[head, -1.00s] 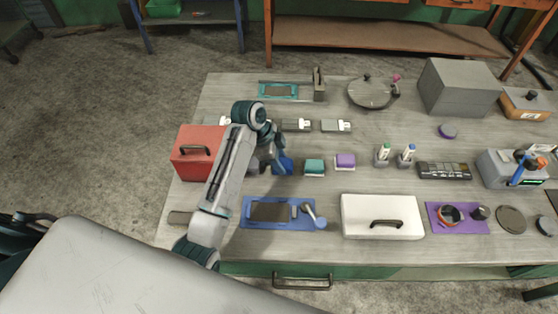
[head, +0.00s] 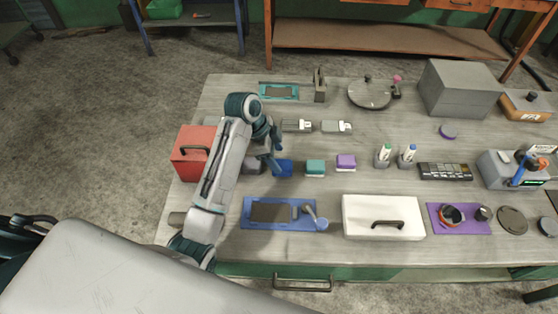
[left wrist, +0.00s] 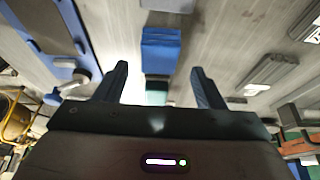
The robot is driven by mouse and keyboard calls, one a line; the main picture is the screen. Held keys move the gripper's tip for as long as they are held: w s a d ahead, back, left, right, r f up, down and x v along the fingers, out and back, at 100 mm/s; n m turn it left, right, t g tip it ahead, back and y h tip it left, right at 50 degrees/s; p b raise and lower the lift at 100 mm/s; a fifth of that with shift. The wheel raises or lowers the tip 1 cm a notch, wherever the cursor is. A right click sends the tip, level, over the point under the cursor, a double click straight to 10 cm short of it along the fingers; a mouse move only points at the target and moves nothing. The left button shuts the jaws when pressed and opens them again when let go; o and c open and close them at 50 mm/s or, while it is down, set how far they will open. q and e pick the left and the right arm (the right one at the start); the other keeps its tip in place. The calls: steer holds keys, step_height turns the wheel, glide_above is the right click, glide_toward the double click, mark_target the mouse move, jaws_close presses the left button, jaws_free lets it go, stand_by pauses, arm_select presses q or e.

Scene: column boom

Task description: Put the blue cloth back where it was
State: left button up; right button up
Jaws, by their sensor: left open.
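The blue cloth (head: 283,168), a small folded block, lies on the workbench in the head view, just left of a teal cloth (head: 315,168) and a purple cloth (head: 346,161). My left gripper (head: 274,152) is above and beside the blue cloth, with its jaws partly hidden by my arm. In the left wrist view the blue cloth (left wrist: 161,50) shows ahead between and beyond the open fingers (left wrist: 159,72). Nothing is between the fingertips. My right gripper is not in view.
A red box (head: 190,160) stands left of my left arm. A blue mat (head: 250,222) and white lidded box (head: 355,226) lie toward the front edge. White-tipped bars (head: 336,126) lie behind the cloths. Bench surface between the cloths and bars is clear.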

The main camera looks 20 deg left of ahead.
arm_select(q)
steer(key=p+v, duration=0.4)
steer(key=v, duration=0.5)
steer(key=shift+r, duration=0.15)
